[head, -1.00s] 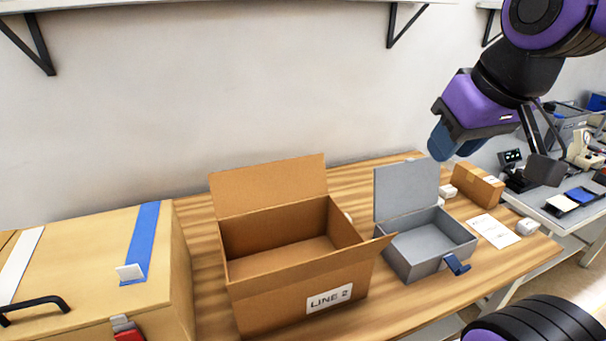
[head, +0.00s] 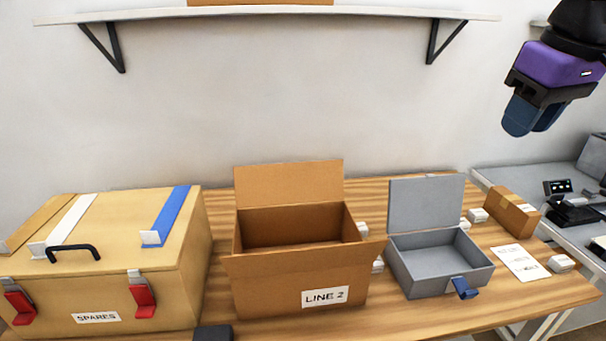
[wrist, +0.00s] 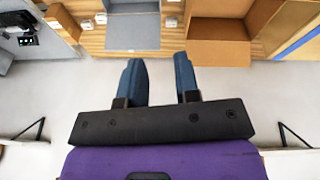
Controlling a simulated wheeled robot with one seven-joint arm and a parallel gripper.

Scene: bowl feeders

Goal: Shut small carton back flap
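The open cardboard carton labelled LINE 2 (head: 292,292) stands on the wooden table, middle of the head view. Its back flap (head: 288,184) stands up, leaning slightly back; its front flap (head: 310,252) slants outward. The inside looks empty. The carton also shows at the top right of the wrist view (wrist: 208,52). A smaller taped brown carton (head: 512,210) sits shut at the table's right. My gripper (head: 534,122) hangs high at the upper right, well away from both cartons. In the wrist view its two blue fingers (wrist: 160,80) are apart with nothing between them.
A grey box (head: 442,268) with raised lid and blue latch stands right of the open carton. A SPARES case (head: 100,290) with red latches stands left. A wall shelf (head: 270,14) hangs above. Small white boxes (head: 478,215) and a paper sheet (head: 520,263) lie right.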

